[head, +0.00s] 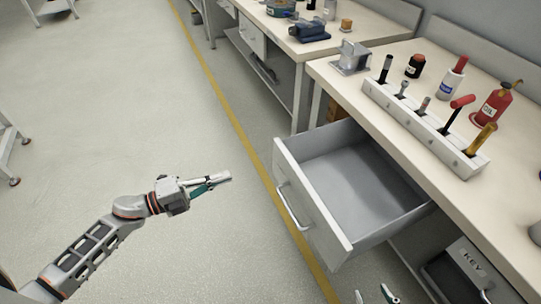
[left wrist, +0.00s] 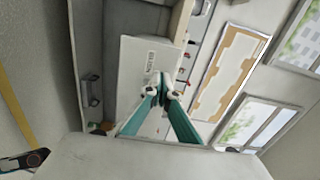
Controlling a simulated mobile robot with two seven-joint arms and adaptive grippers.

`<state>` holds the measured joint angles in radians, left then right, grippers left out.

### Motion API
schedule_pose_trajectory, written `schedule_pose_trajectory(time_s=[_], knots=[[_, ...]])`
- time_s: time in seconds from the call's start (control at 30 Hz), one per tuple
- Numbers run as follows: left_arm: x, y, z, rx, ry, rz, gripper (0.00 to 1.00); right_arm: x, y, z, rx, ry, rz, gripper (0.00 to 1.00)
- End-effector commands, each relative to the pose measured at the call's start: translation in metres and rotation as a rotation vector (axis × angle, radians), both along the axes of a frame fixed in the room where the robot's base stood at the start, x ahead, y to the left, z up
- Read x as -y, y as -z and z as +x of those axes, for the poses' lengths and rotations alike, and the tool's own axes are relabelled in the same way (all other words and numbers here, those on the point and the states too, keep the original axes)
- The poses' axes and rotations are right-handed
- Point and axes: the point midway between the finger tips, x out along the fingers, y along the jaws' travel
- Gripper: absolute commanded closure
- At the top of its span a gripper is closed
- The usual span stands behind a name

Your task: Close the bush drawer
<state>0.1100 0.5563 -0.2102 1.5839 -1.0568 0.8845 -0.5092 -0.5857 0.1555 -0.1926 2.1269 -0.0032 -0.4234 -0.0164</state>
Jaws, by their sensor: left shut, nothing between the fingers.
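A grey drawer (head: 357,178) stands pulled far out of the right workbench. It looks empty, and its pale front panel (head: 318,214) with a bar handle (head: 293,206) faces left; I see no label on it in the head view. My left gripper (head: 229,176) is shut and empty, pointing right toward the drawer front, with a gap before the handle. In the left wrist view its teal fingers (left wrist: 162,90) meet at the tips in front of a white panel (left wrist: 142,66) with a small label that is hard to read. Fingertips of my right gripper (head: 374,296) show apart at the bottom edge.
A drawer marked KEY (head: 472,266) is at the lower right. A tool rack (head: 422,127) and a red oil can (head: 492,104) stand on the benchtop (head: 372,72). A yellow floor line (head: 238,122) runs along the benches.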

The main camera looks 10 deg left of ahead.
Motion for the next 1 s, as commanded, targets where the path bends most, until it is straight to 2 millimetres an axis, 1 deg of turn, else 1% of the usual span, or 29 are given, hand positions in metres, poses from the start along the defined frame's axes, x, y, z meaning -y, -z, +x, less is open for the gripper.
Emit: schedule_pose_trajectory(time_s=[0.03, 0.17, 0.27, 0.7, 0.83, 1.0], knots=[[0.000, 0.003, 0.000, 0.006, 0.013, 0.013, 1.00, 0.000, 0.000, 0.000, 0.001, -0.002, -0.001, 0.60], [0.007, -0.001, 0.006, 0.015, 0.020, 0.017, 1.00, 0.000, -0.003, 0.000, 0.004, -0.002, 0.000, 0.60], [0.019, -0.002, 0.015, 0.014, 0.019, 0.014, 1.00, -0.001, -0.002, -0.002, 0.001, -0.003, 0.001, 0.60], [0.087, -0.001, 0.064, 0.011, 0.017, 0.012, 1.00, -0.005, 0.003, -0.006, -0.013, 0.005, 0.012, 0.60], [0.101, 0.000, 0.074, 0.011, 0.018, 0.013, 1.00, -0.005, 0.004, -0.007, -0.014, 0.007, 0.014, 0.60], [0.111, 0.001, 0.081, 0.009, 0.017, 0.014, 1.00, -0.005, 0.004, -0.006, -0.012, 0.006, 0.014, 0.60]])
